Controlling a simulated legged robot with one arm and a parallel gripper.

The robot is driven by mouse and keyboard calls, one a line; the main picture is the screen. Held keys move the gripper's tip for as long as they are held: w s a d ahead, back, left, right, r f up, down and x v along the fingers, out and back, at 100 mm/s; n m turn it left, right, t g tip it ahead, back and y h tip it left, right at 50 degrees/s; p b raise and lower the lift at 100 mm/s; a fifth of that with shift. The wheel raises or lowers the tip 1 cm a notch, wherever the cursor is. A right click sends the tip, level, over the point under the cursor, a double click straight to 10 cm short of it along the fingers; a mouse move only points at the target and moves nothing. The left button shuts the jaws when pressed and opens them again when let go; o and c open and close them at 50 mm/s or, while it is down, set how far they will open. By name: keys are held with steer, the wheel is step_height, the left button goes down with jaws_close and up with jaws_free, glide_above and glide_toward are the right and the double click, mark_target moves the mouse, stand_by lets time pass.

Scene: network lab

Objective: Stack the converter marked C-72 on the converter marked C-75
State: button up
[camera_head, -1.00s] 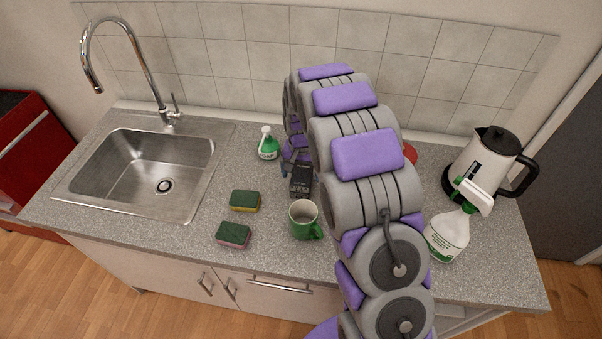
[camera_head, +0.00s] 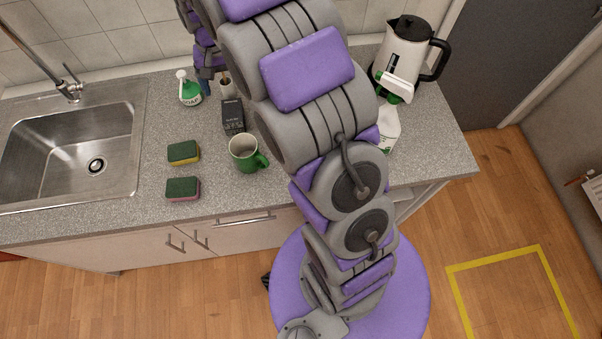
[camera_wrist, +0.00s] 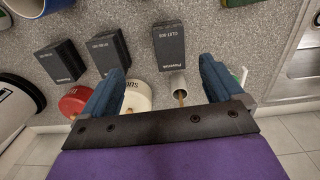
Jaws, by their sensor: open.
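Several dark box-shaped converters stand on the counter. In the wrist view there are a left one (camera_wrist: 62,61), a middle one (camera_wrist: 108,51) and a right one (camera_wrist: 169,46). They have small pale print, too small to tell which is C-72 or C-75. In the head view only one converter (camera_head: 233,116) shows, behind the green mug; my arm hides the others. My gripper (camera_wrist: 162,86) is open and empty. In the wrist view its fingers are below the middle and right converters, apart from them.
A white jar (camera_wrist: 137,96), red container (camera_wrist: 75,101) and small grey cup (camera_wrist: 179,84) stand close to the fingers. The green mug (camera_head: 246,153), two sponges (camera_head: 183,152), soap bottle (camera_head: 190,90), spray bottle (camera_head: 389,125) and kettle (camera_head: 406,50) are on the counter. The sink (camera_head: 75,150) is left.

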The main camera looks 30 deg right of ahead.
steer(key=s+r+n, duration=0.2)
steer(key=s+r, duration=0.1)
steer(key=s, duration=1.6)
steer(key=s+r+n+g, duration=0.1)
steer(key=s+r+n, duration=0.1)
steer(key=s, duration=1.6)
steer(key=shift+s+a+r+g, duration=0.15)
steer(key=shift+s+r+g, duration=0.2)
steer(key=shift+r, duration=0.25)
